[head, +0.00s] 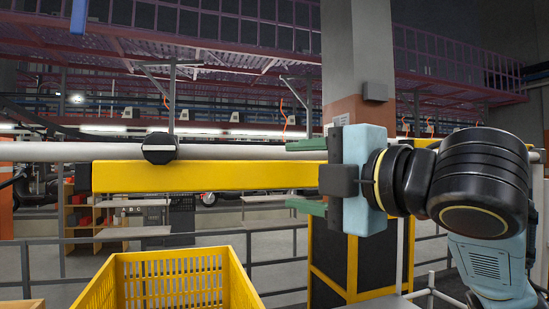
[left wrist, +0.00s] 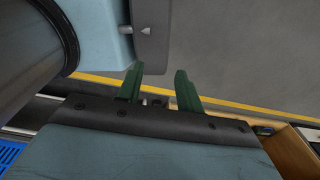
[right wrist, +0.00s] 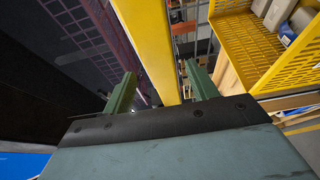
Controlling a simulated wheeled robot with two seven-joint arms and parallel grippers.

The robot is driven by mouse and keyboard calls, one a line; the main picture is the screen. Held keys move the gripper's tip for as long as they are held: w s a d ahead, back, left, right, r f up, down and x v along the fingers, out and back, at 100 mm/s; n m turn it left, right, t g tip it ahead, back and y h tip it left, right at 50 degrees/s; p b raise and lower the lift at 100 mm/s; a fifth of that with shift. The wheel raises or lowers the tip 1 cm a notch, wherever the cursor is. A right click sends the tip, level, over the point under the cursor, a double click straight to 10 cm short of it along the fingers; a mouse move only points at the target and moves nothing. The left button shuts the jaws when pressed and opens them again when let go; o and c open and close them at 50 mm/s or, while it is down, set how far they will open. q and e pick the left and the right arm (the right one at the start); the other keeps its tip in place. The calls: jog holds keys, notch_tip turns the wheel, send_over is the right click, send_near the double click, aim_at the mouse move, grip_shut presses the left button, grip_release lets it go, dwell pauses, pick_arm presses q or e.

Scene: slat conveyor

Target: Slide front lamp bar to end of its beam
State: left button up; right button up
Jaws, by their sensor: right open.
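A long yellow bar (head: 205,177) lies level across the head view, below and in front of a pale grey horizontal beam (head: 70,151). I take the yellow bar to be the lamp bar. A black round clamp or knob (head: 160,148) sits on the beam just above the yellow bar. My right gripper (head: 290,174) is open at the bar's right end, one green finger above it and one below. In the right wrist view the yellow bar (right wrist: 152,45) runs between the fingers with gaps showing. My left gripper (left wrist: 159,68) is open and empty, outside the head view.
A yellow slotted crate (head: 180,285) stands below the bar; the right wrist view shows boxes and a roll in it. A concrete pillar (head: 357,60) rises behind my right gripper. Grey railings (head: 280,262) cross behind. Bare floor (left wrist: 240,50) lies beyond my left fingers.

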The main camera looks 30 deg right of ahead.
aim_at(286, 174)
jog(key=w, duration=0.1)
jog(key=w+p, duration=0.1)
jog(key=shift+w+a+r+p, duration=0.2)
jog(key=shift+w+p, duration=0.1)
jog(key=shift+w, duration=0.1)
jog(key=shift+w+a+f, duration=0.15)
jog(key=shift+w+f, duration=0.05)
jog(key=shift+w, duration=0.85)
jog(key=shift+w+a, duration=0.1)
jog(key=shift+w, duration=0.15)
pick_arm(q)
jog(key=shift+w+r, duration=0.4)
jog(key=shift+r, duration=0.2)
jog(key=shift+w+r, duration=0.35)
jog(key=shift+r, duration=0.2)
pick_arm(e)
jog(key=shift+w, duration=0.15)
grip_shut()
pick_arm(q)
jog(key=shift+r, duration=0.1)
pick_arm(e)
jog(key=shift+w, duration=0.1)
